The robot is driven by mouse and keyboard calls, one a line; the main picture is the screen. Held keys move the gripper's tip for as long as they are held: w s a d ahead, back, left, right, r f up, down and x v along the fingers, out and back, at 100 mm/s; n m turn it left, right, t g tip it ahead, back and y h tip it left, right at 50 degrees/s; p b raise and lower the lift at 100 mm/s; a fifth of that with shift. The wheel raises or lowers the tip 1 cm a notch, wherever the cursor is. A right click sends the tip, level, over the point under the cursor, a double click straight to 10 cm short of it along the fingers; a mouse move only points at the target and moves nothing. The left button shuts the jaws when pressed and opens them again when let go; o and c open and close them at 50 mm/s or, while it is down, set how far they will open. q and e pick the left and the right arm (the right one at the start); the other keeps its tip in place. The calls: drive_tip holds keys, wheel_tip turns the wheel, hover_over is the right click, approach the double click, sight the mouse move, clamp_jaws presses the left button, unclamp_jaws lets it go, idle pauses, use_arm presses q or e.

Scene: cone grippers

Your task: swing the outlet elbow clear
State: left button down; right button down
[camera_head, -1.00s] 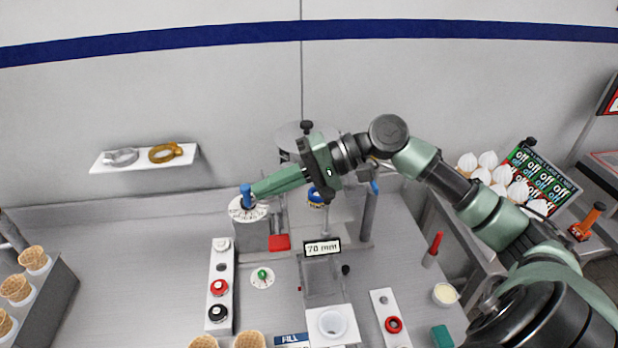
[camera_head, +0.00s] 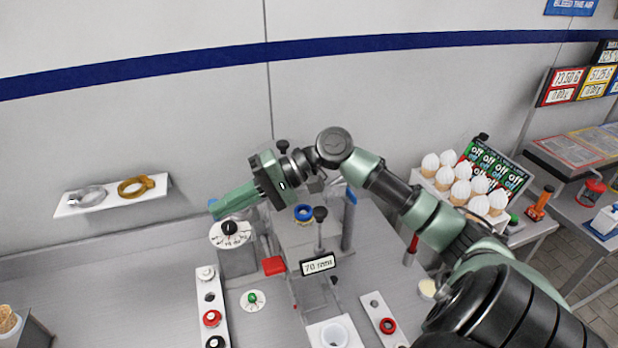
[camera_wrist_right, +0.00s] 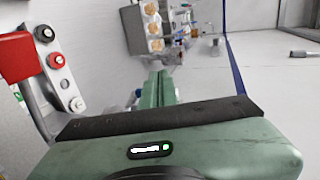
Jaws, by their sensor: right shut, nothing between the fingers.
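My right gripper (camera_head: 216,206) is shut and empty, its green fingers pointing left in the head view. Its tips are above and slightly left of a round white dial with a black knob (camera_head: 230,232) on a grey machine block. In the right wrist view the gripper's closed fingers (camera_wrist_right: 158,88) point away from the camera. I cannot clearly tell which part is the outlet elbow; my gripper and arm cover part of the machine. A blue ring (camera_head: 304,213) and a grey post with a blue top (camera_head: 349,215) stand right of the fingers. My left gripper is out of view.
A red block (camera_head: 273,265), a "70 mm" display (camera_head: 318,264) and a button strip (camera_head: 209,300) are at the front. A wall shelf (camera_head: 75,207) holds a grey and a golden clamp. White-topped cones (camera_head: 462,190) stand right of my arm. The left counter is mostly bare.

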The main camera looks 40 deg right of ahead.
idle(0.4)
drive_tip(key=b+v, duration=0.3)
drive_tip(key=v, duration=0.4)
drive_tip(key=shift+s+d+b, duration=0.2)
drive_tip(key=shift+d+b, duration=0.15)
drive_tip(key=shift+r, duration=0.15)
